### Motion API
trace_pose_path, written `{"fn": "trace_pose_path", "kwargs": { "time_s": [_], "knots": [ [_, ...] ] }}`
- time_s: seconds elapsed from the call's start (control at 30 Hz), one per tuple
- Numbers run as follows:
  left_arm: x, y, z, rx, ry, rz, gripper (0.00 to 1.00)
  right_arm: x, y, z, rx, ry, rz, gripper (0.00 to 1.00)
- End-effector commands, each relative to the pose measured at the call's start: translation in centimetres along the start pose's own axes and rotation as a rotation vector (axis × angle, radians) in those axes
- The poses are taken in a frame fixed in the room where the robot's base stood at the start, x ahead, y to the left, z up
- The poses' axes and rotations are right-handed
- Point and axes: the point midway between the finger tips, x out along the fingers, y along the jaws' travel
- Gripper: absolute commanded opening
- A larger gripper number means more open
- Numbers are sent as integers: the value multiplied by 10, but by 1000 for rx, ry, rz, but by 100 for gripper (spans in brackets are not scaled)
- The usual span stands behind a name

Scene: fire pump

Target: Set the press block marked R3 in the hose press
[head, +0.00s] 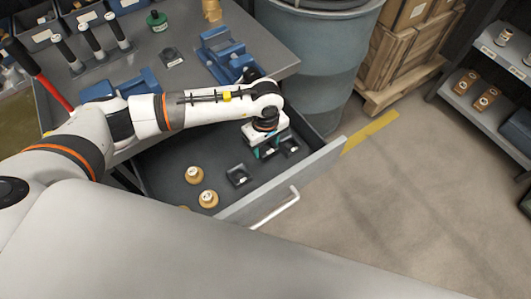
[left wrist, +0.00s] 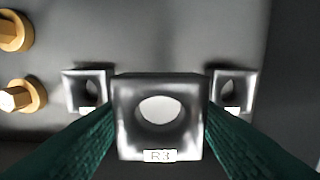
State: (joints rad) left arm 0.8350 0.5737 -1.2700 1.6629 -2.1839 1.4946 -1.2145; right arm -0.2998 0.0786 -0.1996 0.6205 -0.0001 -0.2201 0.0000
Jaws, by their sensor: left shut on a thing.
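My left gripper (head: 266,146) reaches into the open drawer and is shut on the dark press block marked R3 (left wrist: 160,128). In the left wrist view the green fingers clasp its two sides; its label and round hole face the camera. It looks larger than its neighbours; I cannot tell if it is clear of the drawer floor. Two similar blocks flank it, one at left (left wrist: 86,90) and one at right (left wrist: 234,90), labels unreadable. A blue device (head: 225,55) and another blue fixture (head: 140,84) stand on the bench; I cannot tell which is the hose press.
Brass fittings (head: 195,175) lie in the drawer (head: 300,178), left of the blocks. The grey bench (head: 185,88) lies behind the drawer. It carries upright handled tools, a green-capped bottle (head: 157,21) and a small dark block (head: 172,58). A blue barrel (head: 325,60) stands right of the bench.

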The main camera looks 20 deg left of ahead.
Motion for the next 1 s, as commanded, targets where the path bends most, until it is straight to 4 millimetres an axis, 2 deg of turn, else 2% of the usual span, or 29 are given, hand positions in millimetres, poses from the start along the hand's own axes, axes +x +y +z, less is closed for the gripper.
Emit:
{"fn": "trace_pose_path", "kwargs": {
  "time_s": [0.1,0.37,0.47,0.7,0.77,1.0],
  "knots": [
    [-18,-1,0,2,-1,-4,18,3,-1,0,-1,0,-1,36],
    [-32,0,0,0,-1,-1,18,3,-2,-1,-2,1,-3,36],
    [-44,-1,0,0,0,-3,18,-1,-2,0,-2,1,-2,36],
    [-105,-1,0,3,-2,-6,18,-17,-2,1,-2,1,-2,36],
    [-106,7,2,60,-1,-2,18,-11,-2,1,-2,1,-2,36],
    [-131,44,2,420,1,-11,18,-3,-2,0,-2,1,-2,36]
  ]
}}
